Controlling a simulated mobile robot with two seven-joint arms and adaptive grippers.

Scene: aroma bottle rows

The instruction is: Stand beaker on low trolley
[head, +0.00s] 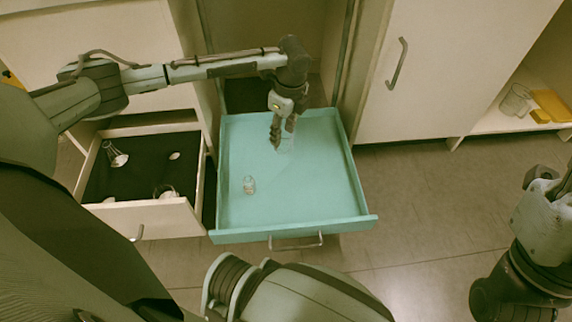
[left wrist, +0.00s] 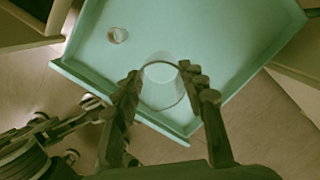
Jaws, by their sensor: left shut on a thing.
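My left gripper (head: 283,135) is shut on a clear glass beaker (head: 288,145), over the back part of a teal, shallow, tray-like drawer (head: 330,200) with a front handle. In the left wrist view, the gripper's two fingers (left wrist: 162,92) clasp the beaker (left wrist: 162,72) from both sides and its round rim faces the camera. I cannot tell whether its base touches the teal floor. My right gripper (head: 541,178) is partly in view at the right edge; its fingers are unclear. I cannot single out a separate low trolley.
A small glass jar (head: 249,185) stands in the teal drawer's left part. A cream drawer (head: 150,215) with a dark inside holds several glass pieces, including a flask (head: 115,155). A shelf at right bears a glass vessel (head: 516,100) and yellow items (head: 552,105). The teal drawer's right side is clear.

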